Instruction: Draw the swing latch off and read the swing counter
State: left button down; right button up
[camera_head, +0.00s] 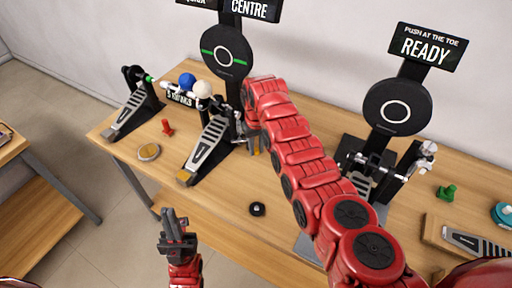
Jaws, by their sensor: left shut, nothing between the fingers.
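The centre pedal (208,146) stands on the table before a round black pad (225,53) with a green line across it. A small sign (180,97) beside it seems to read "5 SWINGS", with a blue ball (187,80) and a white ball (202,89) above it. I cannot make out the swing latch for certain. My right arm reaches to the right side of this pedal; its gripper (254,143) is mostly hidden behind the arm, so its jaws are unclear. My left gripper (177,228) is shut and empty in front of the table edge.
A "READY" sign (425,47) tops the right pad (396,108); my right arm partly covers its pedal. Another pedal (133,114) stands at left. A red piece (167,128), round tan disc (149,152), black ring (257,209) and green piece (446,192) lie on the table.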

jog(key=o, duration=0.5)
jog(key=shift+w, duration=0.1)
jog(key=shift+c, duration=0.2)
jog(key=shift+r, duration=0.1)
notch_tip(320, 180, up, 8)
jog(key=b, duration=0.3)
notch_tip(320, 180, up, 8)
jog(key=f, duration=0.1)
send_over(257, 149)
jog(key=shift+a+r, duration=0.1)
jog(key=shift+r, duration=1.05)
